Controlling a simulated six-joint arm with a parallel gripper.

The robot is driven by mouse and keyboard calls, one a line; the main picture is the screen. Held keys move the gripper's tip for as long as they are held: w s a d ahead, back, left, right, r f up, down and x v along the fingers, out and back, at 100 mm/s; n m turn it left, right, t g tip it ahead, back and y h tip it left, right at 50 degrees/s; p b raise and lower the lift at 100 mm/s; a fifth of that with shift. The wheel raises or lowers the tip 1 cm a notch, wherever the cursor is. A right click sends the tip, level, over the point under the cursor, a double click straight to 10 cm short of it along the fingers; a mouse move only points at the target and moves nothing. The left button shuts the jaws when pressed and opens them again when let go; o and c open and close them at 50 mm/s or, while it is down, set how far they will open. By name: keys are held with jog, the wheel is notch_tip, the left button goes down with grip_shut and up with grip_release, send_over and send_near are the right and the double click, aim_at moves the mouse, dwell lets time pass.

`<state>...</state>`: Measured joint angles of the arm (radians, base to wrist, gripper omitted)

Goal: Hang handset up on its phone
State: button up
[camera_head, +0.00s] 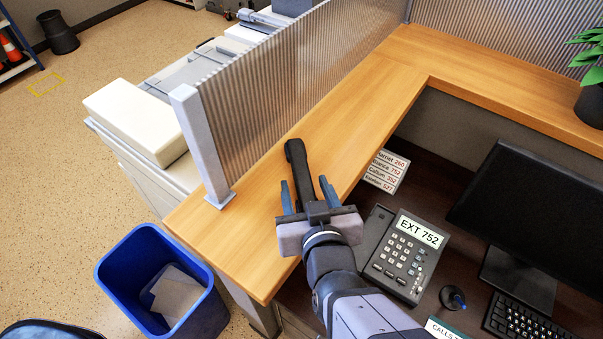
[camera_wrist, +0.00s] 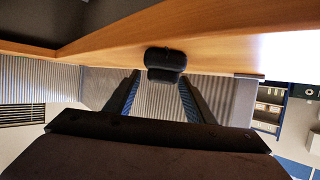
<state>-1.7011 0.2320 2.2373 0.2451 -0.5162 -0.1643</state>
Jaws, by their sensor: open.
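The black handset (camera_head: 297,160) lies on the raised wooden ledge, its far end pointing away from me. Its near part runs between the fingers of my gripper (camera_head: 307,189), as seen from the head camera. My gripper is open, with a finger on either side of the handset; I cannot tell if either touches it. In the wrist view the handset's dark end (camera_wrist: 165,58) shows against the wood, beyond the two fingertips (camera_wrist: 160,88). The desk phone (camera_head: 398,256), with a keypad and an "EXT 752" display, sits on the lower desk to the right, its handset off.
A ribbed partition panel (camera_head: 275,85) stands on the ledge (camera_head: 235,240) to the left. A name list (camera_head: 386,172), a monitor (camera_head: 535,205), a keyboard (camera_head: 520,322) and a small dark round object (camera_head: 453,297) surround the phone. A blue bin (camera_head: 205,312) stands on the floor.

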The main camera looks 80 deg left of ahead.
aim_at(303, 179)
jog(key=shift+r+p+x, duration=0.2)
jog(key=shift+p+x, duration=0.4)
jog(key=shift+x, duration=0.3)
jog(key=shift+r+p+x, duration=0.15)
jog(key=shift+p+x, duration=0.4)
jog(key=shift+x, duration=1.25)
grip_shut()
